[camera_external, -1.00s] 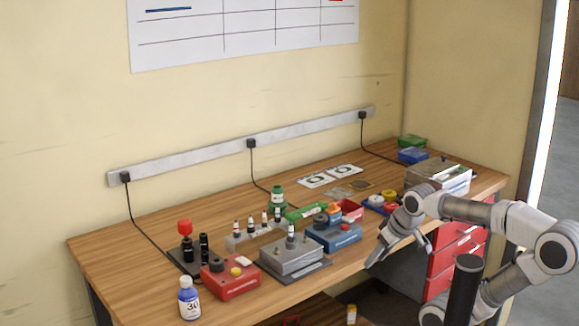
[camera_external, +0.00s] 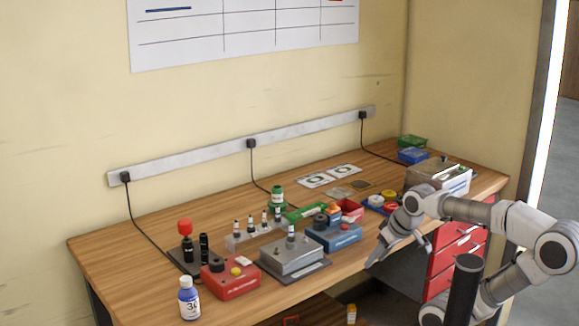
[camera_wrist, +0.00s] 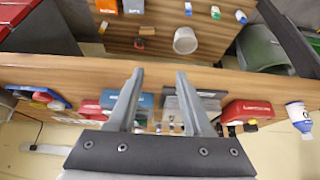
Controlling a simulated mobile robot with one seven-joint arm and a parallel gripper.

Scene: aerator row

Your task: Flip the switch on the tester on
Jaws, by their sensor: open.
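I cannot tell which is the tester, and no switch position is readable. In the wrist view the red box (camera_wrist: 250,111) is right of the fingers; the blue box (camera_wrist: 146,100) and grey box (camera_wrist: 205,102) are partly hidden by them. My gripper (camera_external: 399,253) is open and empty off the bench's front edge; its fingers also show in the wrist view (camera_wrist: 160,72).
A white bottle (camera_external: 189,300) stands at the front left corner. A black stand with a red knob (camera_external: 185,226) is behind the red box. A metal bin (camera_external: 452,178) and red drawers (camera_external: 447,262) are at the right. Black cables run to the wall strip (camera_external: 200,162).

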